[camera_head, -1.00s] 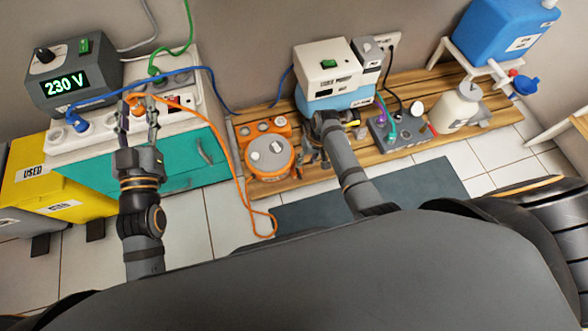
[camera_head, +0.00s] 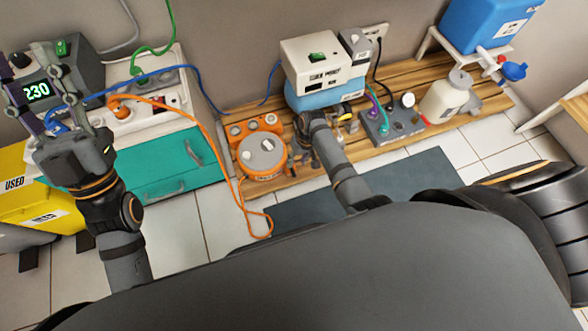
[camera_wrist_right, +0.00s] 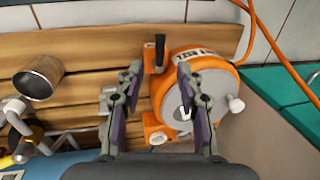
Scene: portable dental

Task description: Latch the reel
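The orange reel (camera_head: 262,155) with a grey disc face sits on the wooden bench in the head view. It also shows in the right wrist view (camera_wrist_right: 215,100), with a white knob on its face and a black lever (camera_wrist_right: 160,50) on an orange mount beside it. My right gripper (camera_wrist_right: 159,72) is open, one finger on each side of the lever's line of sight; I cannot tell whether it touches anything. In the head view it (camera_head: 303,130) is beside the reel, partly hidden by its own arm. My left gripper (camera_head: 25,62) is open and raised before the 230 V unit.
An orange cable (camera_head: 222,165) runs from the white socket panel (camera_head: 140,115) down past the reel. A white-and-blue machine (camera_head: 322,75) and a grey socket block (camera_head: 390,125) stand right of the reel. A metal cup (camera_wrist_right: 38,78) is left in the wrist view.

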